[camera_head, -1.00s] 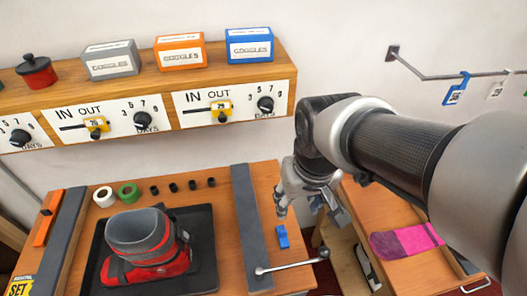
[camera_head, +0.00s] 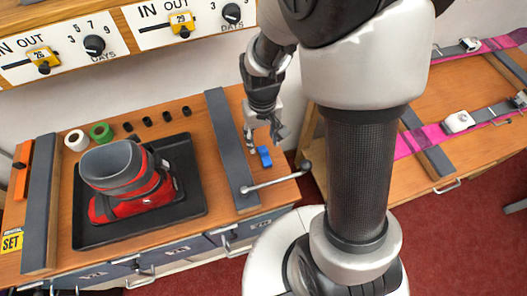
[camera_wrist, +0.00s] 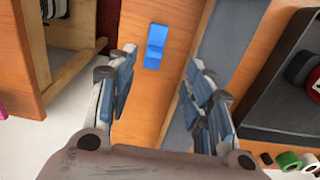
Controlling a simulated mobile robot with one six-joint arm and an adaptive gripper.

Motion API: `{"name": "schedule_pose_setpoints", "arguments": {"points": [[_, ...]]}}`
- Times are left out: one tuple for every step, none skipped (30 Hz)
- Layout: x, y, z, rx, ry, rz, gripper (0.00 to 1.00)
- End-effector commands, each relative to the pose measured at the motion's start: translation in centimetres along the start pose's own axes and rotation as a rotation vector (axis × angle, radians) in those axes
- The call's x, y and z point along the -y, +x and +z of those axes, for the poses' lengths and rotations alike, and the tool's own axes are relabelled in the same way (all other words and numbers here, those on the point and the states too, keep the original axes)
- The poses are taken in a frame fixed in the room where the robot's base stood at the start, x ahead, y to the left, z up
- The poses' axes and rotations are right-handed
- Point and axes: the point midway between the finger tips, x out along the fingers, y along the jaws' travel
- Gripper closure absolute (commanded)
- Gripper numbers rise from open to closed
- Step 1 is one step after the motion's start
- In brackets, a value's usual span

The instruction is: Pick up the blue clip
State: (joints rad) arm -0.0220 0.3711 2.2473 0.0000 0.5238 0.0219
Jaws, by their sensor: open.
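The small blue clip (camera_head: 265,156) lies on the wooden bench top, right of the grey strip and near the bench's right end. My gripper (camera_head: 263,138) is open and empty, pointing down just above and behind the clip in the head view. In the wrist view the clip (camera_wrist: 155,46) shows whole on the bare wood, ahead of the gap between the fingers (camera_wrist: 160,64). The fingers appear apart from it, one to each side. Nothing covers the clip in either view.
A metal lever (camera_head: 275,182) with a round knob runs close in front of the clip. A grey strip (camera_head: 232,150) lies to its left. A red ski boot (camera_head: 130,190) stands on a black tray (camera_head: 190,208). A second bench (camera_head: 470,115) with pink straps is at right.

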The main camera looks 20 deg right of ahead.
Motion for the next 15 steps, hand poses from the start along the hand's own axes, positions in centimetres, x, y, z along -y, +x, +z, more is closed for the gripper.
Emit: {"name": "schedule_pose_setpoints", "arguments": {"points": [[0.0, 1.4, 0.1, 0.005, 0.0, 0.0, 0.53], [0.0, 1.9, 0.1, 0.003, 0.0, 0.0, 0.53], [0.0, 2.4, 0.1, 0.003, 0.0, 0.0, 0.53], [0.0, 2.8, 0.1, 0.003, 0.0, 0.0, 0.53], [0.0, 3.0, 0.0, 0.002, 0.0, 0.0, 0.53], [0.0, 3.3, 0.0, 0.0, 0.0, 0.0, 0.53], [0.0, 3.4, 0.0, 0.0, 0.0, 0.0, 0.53], [0.0, 3.5, 0.0, 0.0, 0.0, 0.0, 0.53], [-0.1, 3.6, 0.0, 0.0, 0.0, 0.0, 0.53], [-0.1, 3.8, 0.0, 0.0, 0.0, 0.0, 0.53], [-0.1, 3.9, 0.0, 0.0, 0.0, 0.0, 0.53], [-0.1, 4.2, 0.0, 0.001, 0.001, 0.0, 0.53], [-0.2, 4.4, -0.1, 0.001, 0.001, 0.0, 0.53], [-0.3, 4.8, -0.1, 0.001, 0.001, 0.0, 0.53], [-0.4, 5.3, -0.1, 0.001, 0.001, 0.0, 0.53]]}}
